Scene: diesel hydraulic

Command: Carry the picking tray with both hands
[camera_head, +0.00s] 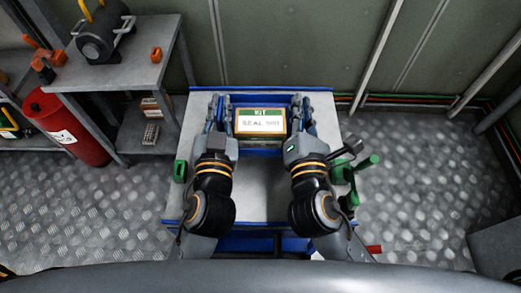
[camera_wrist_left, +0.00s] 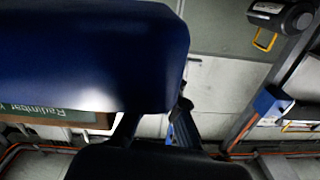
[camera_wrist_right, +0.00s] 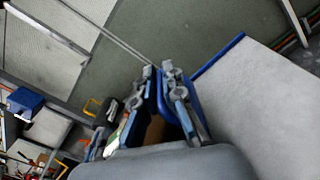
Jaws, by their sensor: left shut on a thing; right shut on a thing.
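The picking tray (camera_head: 261,146) is blue and sits over the grey top of the workbench, with a box (camera_head: 260,121) labelled "SEAL" in it. I cannot tell whether the tray touches the bench. My left gripper (camera_head: 218,112) is shut on the tray's left side wall. My right gripper (camera_head: 300,110) is shut on its right side wall. In the right wrist view the fingers (camera_wrist_right: 157,75) straddle the blue wall (camera_wrist_right: 168,108). In the left wrist view a large blue surface (camera_wrist_left: 90,50) hides most of the grip.
The workbench (camera_head: 259,190) has a blue rim and clear top in front. A grey shelf unit (camera_head: 130,65) and red cylinder (camera_head: 66,125) stand left. The wall is close behind.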

